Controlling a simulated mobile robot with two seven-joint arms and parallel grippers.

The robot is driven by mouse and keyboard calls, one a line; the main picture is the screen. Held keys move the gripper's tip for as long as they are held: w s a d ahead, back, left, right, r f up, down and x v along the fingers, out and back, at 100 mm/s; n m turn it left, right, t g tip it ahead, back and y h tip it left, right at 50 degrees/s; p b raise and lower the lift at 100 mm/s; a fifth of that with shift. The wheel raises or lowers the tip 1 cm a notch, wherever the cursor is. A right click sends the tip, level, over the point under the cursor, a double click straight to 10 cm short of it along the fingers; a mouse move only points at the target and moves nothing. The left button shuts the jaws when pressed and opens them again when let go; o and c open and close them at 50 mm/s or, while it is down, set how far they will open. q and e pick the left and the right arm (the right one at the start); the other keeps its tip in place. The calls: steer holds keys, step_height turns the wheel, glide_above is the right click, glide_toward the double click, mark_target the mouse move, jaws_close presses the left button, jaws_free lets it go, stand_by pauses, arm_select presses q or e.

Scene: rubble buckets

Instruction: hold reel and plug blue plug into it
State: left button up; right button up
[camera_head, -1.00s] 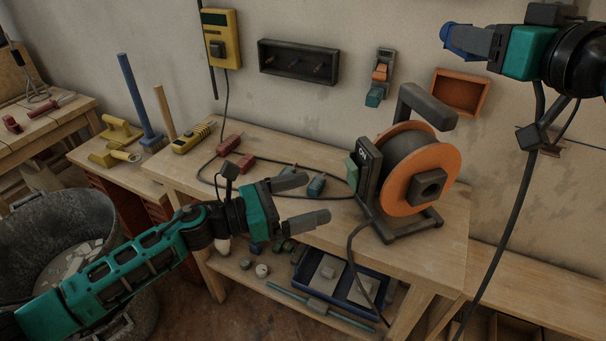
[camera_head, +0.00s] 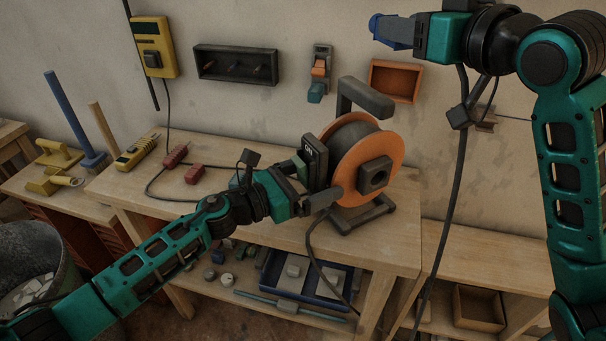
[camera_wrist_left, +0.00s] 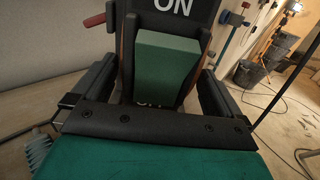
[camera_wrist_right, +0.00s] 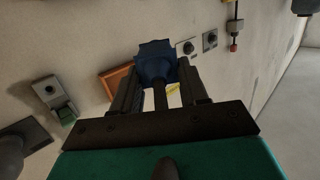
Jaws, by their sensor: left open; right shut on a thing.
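The cable reel (camera_head: 385,150) stands upright on the workbench, with orange flanges, a dark drum, a black handle and stand. Its black switch box, marked ON, has a green block (camera_wrist_left: 166,68) that sits between the fingers in the left wrist view. My left gripper (camera_head: 318,190) is open, its fingers at the left side of the reel by the switch box. My right gripper (camera_head: 392,33) is shut on the blue plug (camera_head: 376,26), high in front of the wall, up and right of the reel. The blue plug (camera_wrist_right: 155,60) also shows between the right fingers.
The workbench (camera_head: 250,160) carries red connectors (camera_head: 194,174) and a yellow tool (camera_head: 137,152) on the left. A dark tray (camera_head: 237,64) and an orange box (camera_head: 396,80) hang on the wall. A dark cable (camera_head: 452,200) hangs down below my right gripper.

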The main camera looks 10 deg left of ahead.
arm_select(q)
steer(key=shift+c, duration=0.4)
steer(key=c, duration=1.7)
arm_select(e)
steer(key=d+f, duration=0.2)
steer(key=f, duration=0.1)
steer(key=d+f, duration=0.2)
steer(key=f, duration=0.2)
steer(key=d+f, duration=0.2)
steer(key=f, duration=0.2)
steer(key=shift+s+d+f, duration=0.15)
steer(key=shift+f, duration=0.05)
steer(key=shift+n+g+y, duration=0.3)
steer(key=s+f, duration=0.1)
steer(key=f, duration=0.2)
steer(key=s+d+f, duration=0.1)
steer(key=s+f, duration=0.2)
steer(key=f, duration=0.2)
steer(key=shift+s+d+f, duration=0.3)
steer(key=shift+s+d, duration=0.05)
steer(key=shift+s, duration=0.05)
steer(key=shift+c, duration=0.2)
steer(key=s+f+n+y, duration=0.1)
steer(key=s+f, duration=0.4)
steer(key=f, duration=0.1)
steer(key=shift+s+d+g, duration=0.15)
steer(key=shift+s+g, duration=0.15)
steer(key=shift+s, duration=0.05)
